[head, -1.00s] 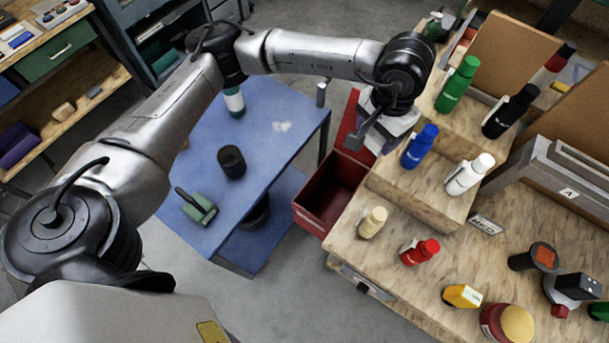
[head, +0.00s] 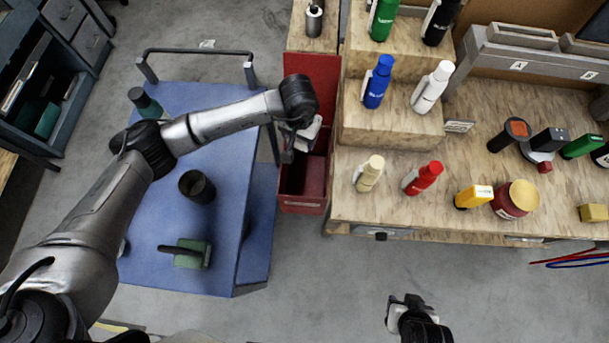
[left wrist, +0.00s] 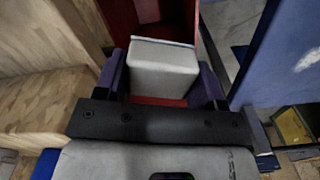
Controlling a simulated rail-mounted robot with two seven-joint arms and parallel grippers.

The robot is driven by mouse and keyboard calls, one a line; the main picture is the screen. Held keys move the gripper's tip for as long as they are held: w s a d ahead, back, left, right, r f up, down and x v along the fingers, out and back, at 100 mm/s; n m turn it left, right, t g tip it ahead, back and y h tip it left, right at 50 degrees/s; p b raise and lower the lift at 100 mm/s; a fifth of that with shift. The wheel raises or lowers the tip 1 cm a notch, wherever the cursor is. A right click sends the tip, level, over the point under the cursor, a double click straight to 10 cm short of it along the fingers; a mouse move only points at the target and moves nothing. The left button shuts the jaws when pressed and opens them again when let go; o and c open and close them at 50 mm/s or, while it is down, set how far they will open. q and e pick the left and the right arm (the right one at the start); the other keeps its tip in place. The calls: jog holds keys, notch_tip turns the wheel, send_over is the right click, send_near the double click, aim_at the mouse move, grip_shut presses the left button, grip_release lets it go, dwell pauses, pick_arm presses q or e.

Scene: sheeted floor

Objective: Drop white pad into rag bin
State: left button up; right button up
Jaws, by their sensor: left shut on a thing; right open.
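The white pad (left wrist: 163,70) is a pale block between the fingers of my left gripper (left wrist: 163,88) in the left wrist view. My left gripper (head: 298,145) is shut on it, over the back part of the open red bin (head: 302,207) in the head view. The bin's red inside (left wrist: 155,12) shows behind and around the pad in the left wrist view. The bin floor is partly hidden by the gripper. My right gripper (head: 403,303) is open and empty above the bare floor at the bottom of the head view.
A blue cart (head: 215,245) with a dark cup (head: 197,187) and a green brush-like tool (head: 190,254) stands left of the bin. A wooden bench (head: 350,200) with several bottles stands close on its right. The floor in front is clear.

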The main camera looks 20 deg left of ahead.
pick_arm(q)
notch_tip(320, 180, down, 6)
jog(key=shift+r+b, duration=0.15)
jog(key=shift+b, duration=1)
jog(key=o, duration=1.1)
jog(key=shift+c, duration=0.2)
notch_tip(320, 180, up, 14)
jog(key=shift+f+p, duration=0.1)
jog(key=shift+p, duration=0.5)
